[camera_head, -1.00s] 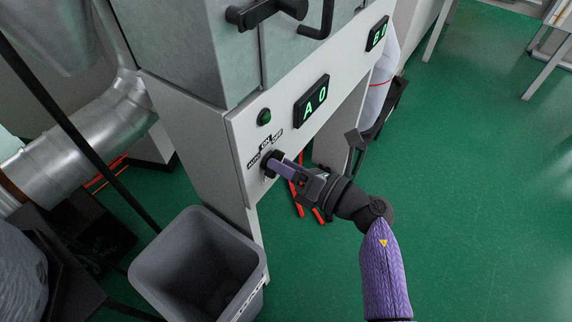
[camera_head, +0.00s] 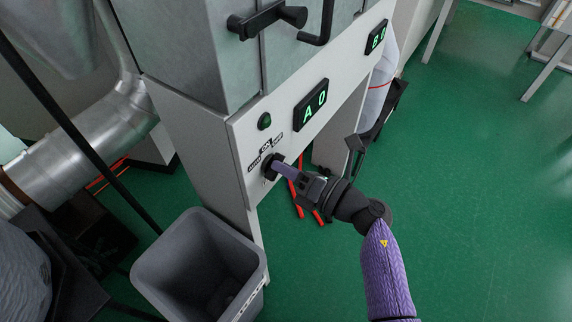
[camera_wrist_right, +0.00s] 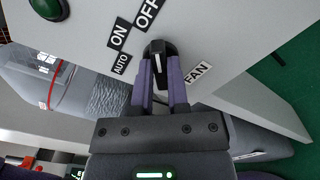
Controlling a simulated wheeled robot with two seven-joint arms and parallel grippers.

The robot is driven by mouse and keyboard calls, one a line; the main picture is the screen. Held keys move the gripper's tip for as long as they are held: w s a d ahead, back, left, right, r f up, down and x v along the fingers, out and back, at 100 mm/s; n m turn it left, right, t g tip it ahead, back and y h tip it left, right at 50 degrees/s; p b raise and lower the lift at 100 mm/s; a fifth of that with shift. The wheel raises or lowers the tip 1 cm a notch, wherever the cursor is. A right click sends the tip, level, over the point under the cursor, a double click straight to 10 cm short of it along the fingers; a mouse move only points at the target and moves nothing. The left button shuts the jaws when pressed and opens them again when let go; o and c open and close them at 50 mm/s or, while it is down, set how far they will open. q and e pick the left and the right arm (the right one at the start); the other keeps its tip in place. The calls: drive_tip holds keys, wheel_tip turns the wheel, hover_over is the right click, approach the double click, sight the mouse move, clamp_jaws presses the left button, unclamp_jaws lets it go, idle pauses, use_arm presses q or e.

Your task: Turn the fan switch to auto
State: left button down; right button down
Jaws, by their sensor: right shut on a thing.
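The fan switch is a black rotary knob (camera_wrist_right: 158,49) on the light panel, shown in the right wrist view, with a white line on its face. The line runs up the picture, roughly toward the OFF label (camera_wrist_right: 147,12). The ON label (camera_wrist_right: 118,32) and the AUTO label (camera_wrist_right: 121,64) lie left of the knob, and the FAN label (camera_wrist_right: 197,73) lies right. My right gripper (camera_wrist_right: 160,80) is shut on the knob, with a purple finger on each side. In the head view the gripper (camera_head: 284,170) reaches the knob from the right. My left gripper is out of view.
A green button (camera_head: 264,121) and a display reading A 0 (camera_head: 311,104) sit above the switch. A grey bin (camera_head: 190,262) stands below left. A black handle (camera_head: 265,18) sticks out above.

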use_arm(q)
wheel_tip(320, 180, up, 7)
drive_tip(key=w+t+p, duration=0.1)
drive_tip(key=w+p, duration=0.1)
drive_tip(key=p, duration=0.4)
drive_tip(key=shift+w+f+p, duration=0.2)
drive_tip(key=shift+p, duration=0.1)
use_arm(e)
drive_tip(key=m, duration=1.6)
drive_tip(key=shift+f, duration=0.4)
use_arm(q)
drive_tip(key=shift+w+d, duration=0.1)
use_arm(e)
drive_tip(key=shift+m, duration=0.4)
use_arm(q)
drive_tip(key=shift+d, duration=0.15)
use_arm(e)
drive_tip(key=c, duration=0.6)
unclamp_jaws()
